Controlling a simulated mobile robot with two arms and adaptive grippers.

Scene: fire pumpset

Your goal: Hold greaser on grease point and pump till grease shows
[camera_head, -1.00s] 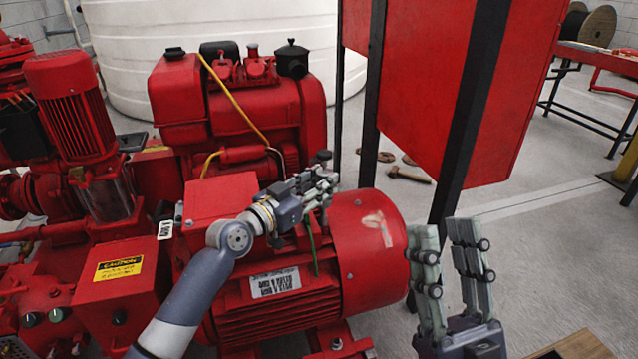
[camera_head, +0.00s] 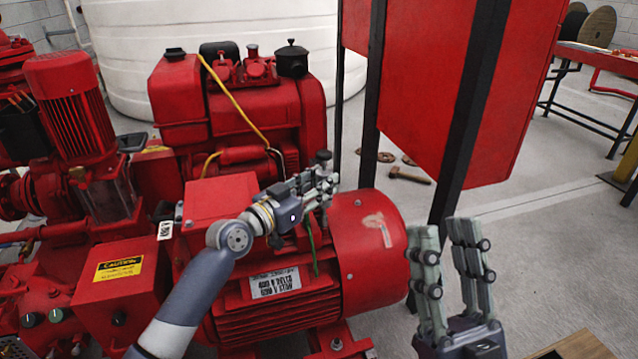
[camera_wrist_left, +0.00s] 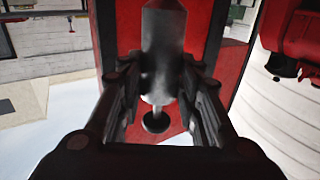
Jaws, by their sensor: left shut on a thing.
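My left gripper (camera_head: 318,187) is shut on the greaser, above the red motor (camera_head: 290,270). In the left wrist view, the greaser (camera_wrist_left: 162,65) is a grey metal cylinder between the two fingers, with a thin stem and a dark round end below. In the head view the fingers hide most of the greaser; a dark knob (camera_head: 323,156) shows just above them. The grease point cannot be made out, and I cannot tell whether the greaser touches it. No grease can be made out. My right gripper (camera_head: 455,245) is open and empty, right of the motor.
A red engine (camera_head: 235,110) stands behind the motor. A red panel on black posts (camera_head: 460,120) stands at the right. A hammer (camera_head: 408,175) lies on the floor behind. A caution-labelled red box (camera_head: 118,295) is at the left. The floor at right is mostly clear.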

